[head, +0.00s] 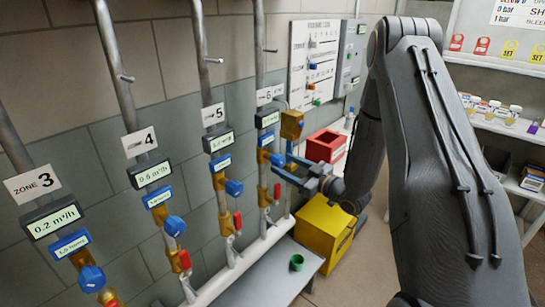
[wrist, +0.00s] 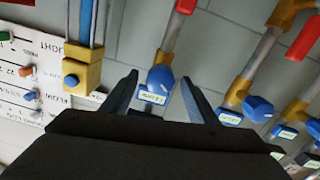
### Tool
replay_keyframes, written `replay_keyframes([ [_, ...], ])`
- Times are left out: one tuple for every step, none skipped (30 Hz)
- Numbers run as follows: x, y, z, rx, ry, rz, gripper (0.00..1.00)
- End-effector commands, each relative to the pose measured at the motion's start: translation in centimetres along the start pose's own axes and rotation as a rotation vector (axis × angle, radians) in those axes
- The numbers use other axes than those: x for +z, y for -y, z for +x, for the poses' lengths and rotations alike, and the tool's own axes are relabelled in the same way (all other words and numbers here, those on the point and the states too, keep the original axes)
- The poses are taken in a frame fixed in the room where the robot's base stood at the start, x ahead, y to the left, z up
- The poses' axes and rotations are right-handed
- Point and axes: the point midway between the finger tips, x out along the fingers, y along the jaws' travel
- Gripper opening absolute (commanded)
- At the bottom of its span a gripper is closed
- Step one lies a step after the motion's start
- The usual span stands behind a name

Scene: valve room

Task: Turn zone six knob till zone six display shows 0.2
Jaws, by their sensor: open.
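The zone six sign (head: 270,94) hangs on the farthest pipe in the head view. Below it is the zone six display (head: 267,118), whose digits are too small to read. A blue-framed lower display (head: 266,139) sits under that. The blue zone six knob (head: 277,159) is partly hidden by my gripper (head: 281,167). In the wrist view the knob (wrist: 160,77) shows between the two fingers of my gripper (wrist: 159,80), which are open with gaps on both sides. The lower display (wrist: 152,97) shows just below the knob there.
Similar blue knobs for zone five (head: 234,187), zone four (head: 174,226) and zone three (head: 91,279) stand to the left. A brass box (head: 291,124) is close right of the zone six pipe. Red-handled valves (head: 238,220) sit lower. A yellow box (head: 325,232) stands below.

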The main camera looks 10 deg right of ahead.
Motion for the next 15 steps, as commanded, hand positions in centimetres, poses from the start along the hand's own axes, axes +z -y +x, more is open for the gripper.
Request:
replay_keyframes([
  [-0.2, 0.2, 0.8, -0.005, -0.001, 0.0, 0.54],
  [-0.2, 0.2, 1.3, -0.005, -0.001, 0.0, 0.54],
  [-0.2, 0.2, 1.9, -0.004, 0.0, 0.001, 0.54],
  [-0.2, 0.2, 2.4, -0.005, 0.0, 0.0, 0.54],
  [-0.2, 0.2, 2.9, -0.005, 0.001, -0.001, 0.54],
  [-0.2, 0.2, 3.5, -0.003, 0.001, -0.001, 0.54],
  [-0.2, 0.2, 3.9, -0.003, 0.0, -0.001, 0.54],
  [-0.2, 0.2, 4.3, -0.003, 0.001, 0.0, 0.54],
  [-0.1, 0.1, 4.8, -0.002, 0.001, 0.0, 0.54],
  [-0.1, 0.1, 5.1, -0.001, 0.001, 0.0, 0.54],
  [-0.1, 0.0, 5.4, 0.0, 0.002, 0.0, 0.54],
  [-0.1, 0.0, 5.8, 0.0, 0.002, 0.0, 0.54],
  [-0.1, 0.0, 6.0, 0.0, 0.002, 0.0, 0.54],
  [-0.1, 0.0, 6.1, 0.001, 0.002, 0.0, 0.54],
  [0.0, 0.0, 6.3, 0.001, 0.002, 0.0, 0.54],
])
